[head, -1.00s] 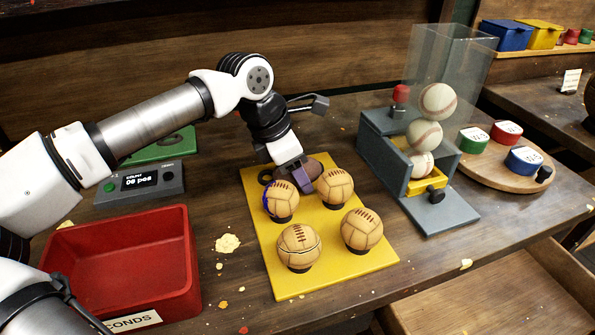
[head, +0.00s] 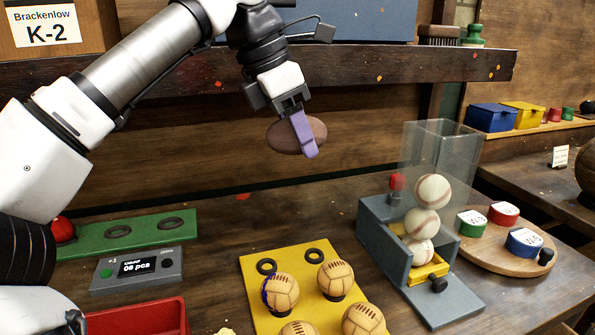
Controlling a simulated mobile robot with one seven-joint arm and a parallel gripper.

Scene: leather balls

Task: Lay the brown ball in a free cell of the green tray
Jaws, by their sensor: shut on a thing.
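The brown ball (head: 281,137), dark and oval-looking, is held high above the yellow tray in the head view. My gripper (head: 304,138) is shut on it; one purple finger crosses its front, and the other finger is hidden. The green tray (head: 91,233) lies at the left behind the counter box. A red ball (head: 63,230) sits at its left end. Two empty dark ring cells show on it, a middle one (head: 118,232) and a right one (head: 171,223).
The yellow tray (head: 252,290) holds several tan balls and has two bare rings at its back. A grey counter box (head: 137,268) stands in front of the green tray. A dark shelf edge (head: 400,68) runs behind my gripper. A clear chute with baseballs (head: 424,222) stands right.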

